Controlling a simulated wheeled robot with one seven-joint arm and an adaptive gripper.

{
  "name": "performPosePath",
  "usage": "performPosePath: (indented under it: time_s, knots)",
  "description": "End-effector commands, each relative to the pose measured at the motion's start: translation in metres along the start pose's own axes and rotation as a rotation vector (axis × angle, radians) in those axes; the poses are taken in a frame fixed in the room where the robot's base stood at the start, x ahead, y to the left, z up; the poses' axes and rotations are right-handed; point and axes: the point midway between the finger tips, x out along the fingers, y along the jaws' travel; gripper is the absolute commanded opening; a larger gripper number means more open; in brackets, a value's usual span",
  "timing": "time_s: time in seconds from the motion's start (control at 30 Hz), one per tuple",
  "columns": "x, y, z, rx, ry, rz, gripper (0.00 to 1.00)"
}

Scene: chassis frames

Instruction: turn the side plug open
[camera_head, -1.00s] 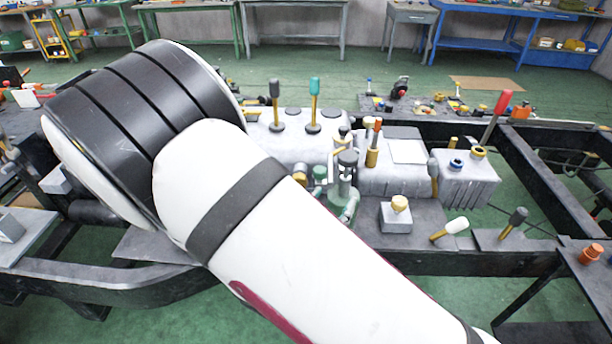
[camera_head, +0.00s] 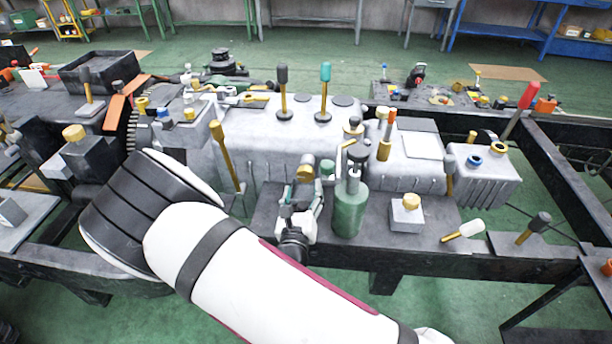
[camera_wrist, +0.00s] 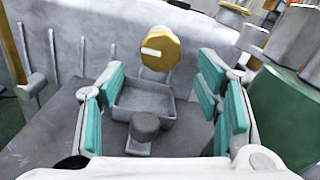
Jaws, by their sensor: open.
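The side plug (camera_wrist: 160,48) is a round gold cap with a white mark across its face, set on the side of the grey housing. It shows ahead of my gripper (camera_wrist: 160,92) in the wrist view, above and between the teal finger pads. The pads stand wide apart with nothing between them, and no contact with the plug shows. In the head view, the plug (camera_head: 305,171) shows just past my gripper (camera_head: 302,194), which is low at the housing's near side and partly hidden by my wrist.
A small square grey tray (camera_wrist: 163,98) sits below the plug, with a dark grey knob (camera_wrist: 145,125) in front. A green cylinder (camera_head: 350,212) stands close to the right of my gripper. A yellow-handled lever (camera_head: 226,155) rises to the left. The housing (camera_head: 265,140) lies behind.

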Motion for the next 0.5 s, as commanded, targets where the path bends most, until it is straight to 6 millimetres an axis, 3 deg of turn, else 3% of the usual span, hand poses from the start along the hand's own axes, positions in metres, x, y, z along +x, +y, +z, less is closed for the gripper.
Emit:
performPosePath:
  time_s: [0.2, 0.5]
  knots:
    - [0.04, -0.001, 0.0, 0.001, -0.002, -0.001, 0.59]
    - [0.064, 0.0, 0.0, -0.001, 0.0, 0.0, 0.59]
